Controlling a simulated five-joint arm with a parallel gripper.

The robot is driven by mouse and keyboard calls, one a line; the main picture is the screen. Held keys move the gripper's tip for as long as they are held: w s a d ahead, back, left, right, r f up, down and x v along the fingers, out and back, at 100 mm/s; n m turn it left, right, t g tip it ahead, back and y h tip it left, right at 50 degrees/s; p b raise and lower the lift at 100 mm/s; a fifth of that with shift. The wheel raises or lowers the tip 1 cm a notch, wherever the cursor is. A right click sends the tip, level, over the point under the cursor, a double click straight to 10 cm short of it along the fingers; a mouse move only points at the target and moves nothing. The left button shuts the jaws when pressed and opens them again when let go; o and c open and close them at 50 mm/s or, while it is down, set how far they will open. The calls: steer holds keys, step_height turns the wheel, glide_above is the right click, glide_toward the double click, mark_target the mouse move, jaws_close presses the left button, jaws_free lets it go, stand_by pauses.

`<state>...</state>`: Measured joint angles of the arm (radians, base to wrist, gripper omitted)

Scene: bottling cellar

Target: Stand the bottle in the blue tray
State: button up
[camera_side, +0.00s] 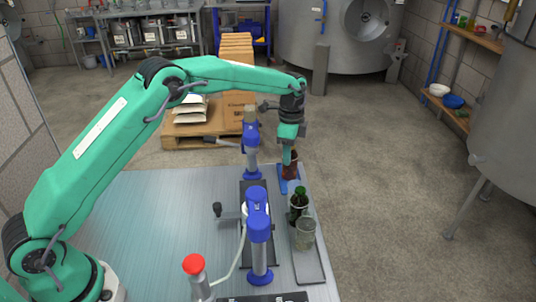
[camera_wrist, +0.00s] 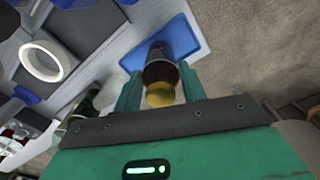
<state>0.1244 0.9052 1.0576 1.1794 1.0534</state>
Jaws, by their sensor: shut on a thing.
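A brown bottle with a yellow cap (camera_wrist: 160,75) is between the two green fingers of my gripper (camera_wrist: 158,90), which is shut on it. In the side view the brown bottle (camera_side: 291,168) shows below my gripper (camera_side: 288,155), partly hidden by it. The blue tray (camera_wrist: 184,34) lies under the bottle in the wrist view, and the bottle's lower end lies within its outline. In the side view the tray shows as a blue strip (camera_side: 283,187) by the bottle's foot. I cannot tell whether the bottle's base touches the tray.
A green bottle (camera_side: 299,207) and a clear glass (camera_side: 305,234) stand nearer the camera on a grey strip. Blue-and-grey column devices (camera_side: 258,235) stand to their left. The metal table (camera_side: 150,215) is clear on the left; its right edge is close to the tray.

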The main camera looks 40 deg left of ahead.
steer(key=o, duration=1.2)
steer(key=shift+f, duration=0.1)
step_height(320, 180, up, 12)
steer(key=shift+r, duration=0.15)
stand_by(0.4)
